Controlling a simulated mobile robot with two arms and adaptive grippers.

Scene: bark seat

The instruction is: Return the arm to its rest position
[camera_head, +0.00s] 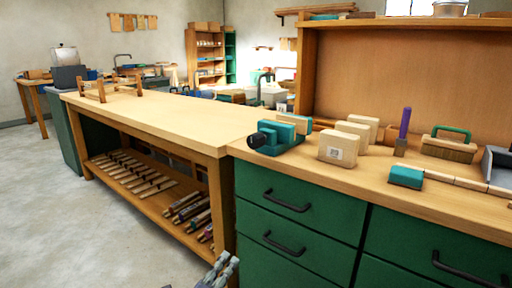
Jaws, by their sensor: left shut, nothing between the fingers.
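My left gripper (222,268) shows at the bottom edge of the head view, low in front of the green drawers. Its grey fingers are together with nothing between them, and it is apart from the bench. The rest of the left arm is cut off by the frame's lower edge. My right gripper is not in view.
A long wooden workbench (150,115) runs to the back left, with tools on its lower shelf (150,195). The bench at right has green drawers (290,205) with dark handles. Floor (60,210) at left is clear.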

